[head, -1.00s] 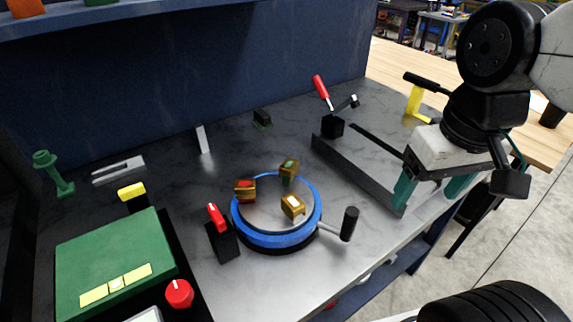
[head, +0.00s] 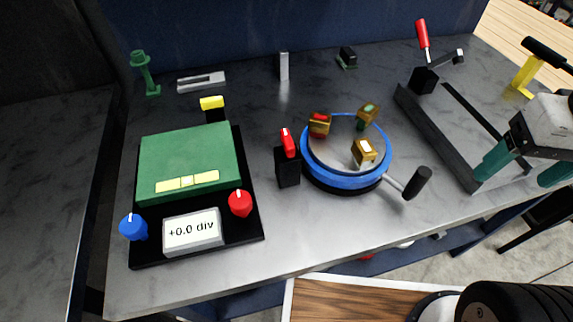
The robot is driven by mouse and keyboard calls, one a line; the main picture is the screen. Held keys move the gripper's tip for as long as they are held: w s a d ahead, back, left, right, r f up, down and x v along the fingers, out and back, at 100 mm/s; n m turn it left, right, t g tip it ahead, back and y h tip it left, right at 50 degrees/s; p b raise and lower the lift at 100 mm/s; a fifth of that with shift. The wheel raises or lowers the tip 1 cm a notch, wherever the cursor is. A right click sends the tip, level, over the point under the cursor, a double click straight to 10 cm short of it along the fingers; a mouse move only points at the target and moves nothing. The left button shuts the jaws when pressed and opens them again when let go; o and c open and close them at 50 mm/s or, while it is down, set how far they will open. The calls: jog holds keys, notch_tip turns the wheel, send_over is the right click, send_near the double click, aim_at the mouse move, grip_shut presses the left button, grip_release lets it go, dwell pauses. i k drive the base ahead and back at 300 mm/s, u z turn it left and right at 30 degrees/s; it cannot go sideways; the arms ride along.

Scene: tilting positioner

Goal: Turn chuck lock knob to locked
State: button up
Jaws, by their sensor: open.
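The chuck is a blue ring (head: 318,180) with a grey face and several brass-coloured jaws, right of the picture's middle. A black handle (head: 418,183) sticks out at its lower right. A red knob with a white mark (head: 288,143) sits on a black block touching or close to the chuck's left side; it looks like the chuck lock knob, but its label cannot be read. My gripper (head: 514,180) is at the right, with teal fingers apart and nothing between them. It is well to the right of the chuck and the knob.
A green plate (head: 185,155) on a black base stands left, with a blue knob (head: 133,227), another red knob (head: 240,203) and a "+0.0 div" display (head: 193,232). A dark frame (head: 437,137) with a red-handled clamp (head: 422,35) lies between chuck and gripper. Front bench is clear.

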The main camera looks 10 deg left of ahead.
aim_at(289, 149)
jog(key=k, duration=0.5)
jog(key=u, duration=0.85)
jog(key=i, duration=0.3)
jog(key=z, duration=0.1)
